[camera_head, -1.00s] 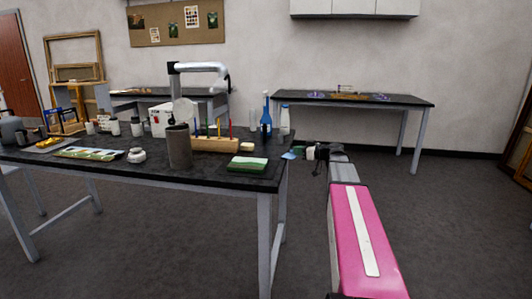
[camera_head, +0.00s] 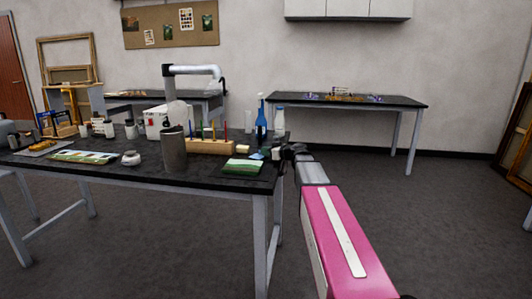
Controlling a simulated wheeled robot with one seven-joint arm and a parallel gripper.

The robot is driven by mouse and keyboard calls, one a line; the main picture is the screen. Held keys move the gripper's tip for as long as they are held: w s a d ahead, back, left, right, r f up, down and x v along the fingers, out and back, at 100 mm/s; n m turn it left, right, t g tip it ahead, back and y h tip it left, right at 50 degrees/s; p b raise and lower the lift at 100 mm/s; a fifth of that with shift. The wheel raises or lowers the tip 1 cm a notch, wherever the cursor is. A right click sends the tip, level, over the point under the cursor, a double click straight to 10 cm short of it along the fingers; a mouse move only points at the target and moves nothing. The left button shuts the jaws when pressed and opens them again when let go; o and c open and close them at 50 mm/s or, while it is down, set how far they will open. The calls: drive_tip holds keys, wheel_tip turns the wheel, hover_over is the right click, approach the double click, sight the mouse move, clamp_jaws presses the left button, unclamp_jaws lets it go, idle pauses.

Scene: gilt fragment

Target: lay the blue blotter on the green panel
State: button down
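The green panel (camera_head: 241,167) lies flat near the right end of the dark worktable, with a paler band along its far side. My gripper (camera_head: 268,153) is at the table's right edge, just right of the panel and a little beyond it. It appears shut on the blue blotter (camera_head: 256,156), a small light-blue piece at its tip, beside the panel's far right corner. The fingers are small and partly hidden. I cannot tell the exact height of the blotter above the table.
A pale yellow block (camera_head: 242,149) sits behind the panel. A wooden holder with coloured sticks (camera_head: 209,147), a grey cylinder (camera_head: 174,150), a blue bottle (camera_head: 261,122) and a white bottle (camera_head: 279,122) stand nearby. Floor is clear right of the table.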

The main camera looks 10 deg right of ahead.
drive_tip(key=shift+f, duration=0.1)
drive_tip(key=c, duration=1.4)
unclamp_jaws()
